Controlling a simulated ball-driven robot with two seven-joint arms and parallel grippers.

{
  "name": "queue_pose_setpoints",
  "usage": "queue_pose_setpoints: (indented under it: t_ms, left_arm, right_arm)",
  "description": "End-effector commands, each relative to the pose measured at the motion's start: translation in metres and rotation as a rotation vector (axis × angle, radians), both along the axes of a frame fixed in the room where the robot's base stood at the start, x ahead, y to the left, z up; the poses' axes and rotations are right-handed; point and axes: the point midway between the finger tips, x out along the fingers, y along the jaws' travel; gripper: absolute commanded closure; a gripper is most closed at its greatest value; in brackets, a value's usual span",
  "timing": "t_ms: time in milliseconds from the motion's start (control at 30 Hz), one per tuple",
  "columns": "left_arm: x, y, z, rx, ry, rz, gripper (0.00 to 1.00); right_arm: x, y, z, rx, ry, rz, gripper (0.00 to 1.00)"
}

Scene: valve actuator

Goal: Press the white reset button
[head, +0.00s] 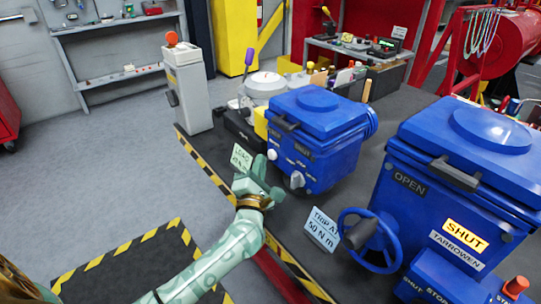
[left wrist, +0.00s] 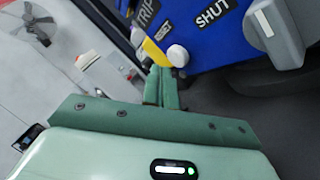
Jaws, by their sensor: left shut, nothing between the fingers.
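The white reset button (head: 272,154) is a round knob on the front face of the smaller blue actuator box (head: 318,155). In the left wrist view the white button (left wrist: 177,55) sits beside a partly readable "RESET" label. My left gripper (head: 262,168), pale green, is shut and empty, its fingertips close to the button. In the left wrist view the shut fingertips (left wrist: 166,72) lie just below the button; I cannot tell whether they touch it. My right gripper is not in view.
A grey knob (head: 297,180) sits right of the button, and a "SHUT" label (left wrist: 212,13) shows nearby. A "TRIP AT 50 N m" card (head: 321,229) and a larger blue actuator (head: 470,150) with a handwheel stand to the right.

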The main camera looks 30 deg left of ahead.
Motion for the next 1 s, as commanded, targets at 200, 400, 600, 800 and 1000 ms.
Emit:
queue_pose_setpoints:
  t_ms: [200,400,600,800,1000]
  left_arm:
    - [-0.018,0.007,0.002,0.001,0.001,0.001,1.0]
    - [-0.036,0.015,0.001,0.001,0.001,0.001,1.0]
    - [-0.045,0.019,0.0,0.002,0.001,0.0,1.0]
    - [-0.046,0.019,0.0,0.001,0.0,0.0,1.0]
    - [-0.045,0.019,0.0,0.0,0.0,0.0,1.0]
  right_arm:
    - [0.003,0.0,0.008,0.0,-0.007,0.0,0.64]
    - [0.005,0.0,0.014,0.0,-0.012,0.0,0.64]
    - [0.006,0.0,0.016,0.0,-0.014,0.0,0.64]
    - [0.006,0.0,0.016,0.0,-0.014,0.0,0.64]
    - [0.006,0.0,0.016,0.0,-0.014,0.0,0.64]
